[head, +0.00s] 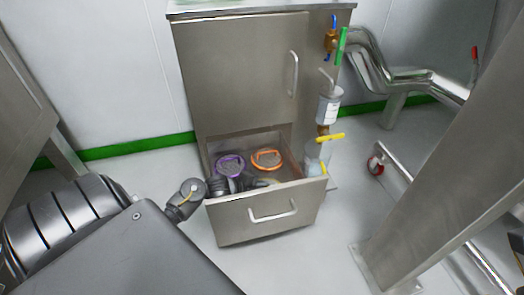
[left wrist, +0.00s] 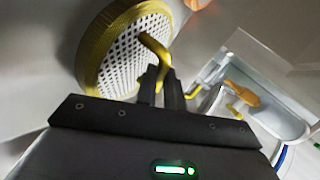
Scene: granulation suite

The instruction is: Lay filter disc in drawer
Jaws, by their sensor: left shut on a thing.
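The filter disc (left wrist: 108,62) in my grip is a round perforated white plate with a yellow rim and a yellow handle, seen tilted in the left wrist view. My left gripper (left wrist: 160,82) is shut on its handle. In the head view my left gripper (head: 256,183) reaches over the drawer's left wall, low inside it; the held disc is hardly visible there. The drawer (head: 232,228) is pulled open. A purple-rimmed disc (head: 230,166) and an orange-rimmed disc (head: 267,159) lie in its rear part. Whether the held disc touches the drawer floor, I cannot tell. My right gripper is out of view.
The steel cabinet (head: 240,75) stands above the drawer. A labelled canister (head: 329,106) and valve with a yellow lever (head: 330,136) hang at the drawer's right side. A steel post (head: 440,170) stands at the right. The floor in front of the drawer is clear.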

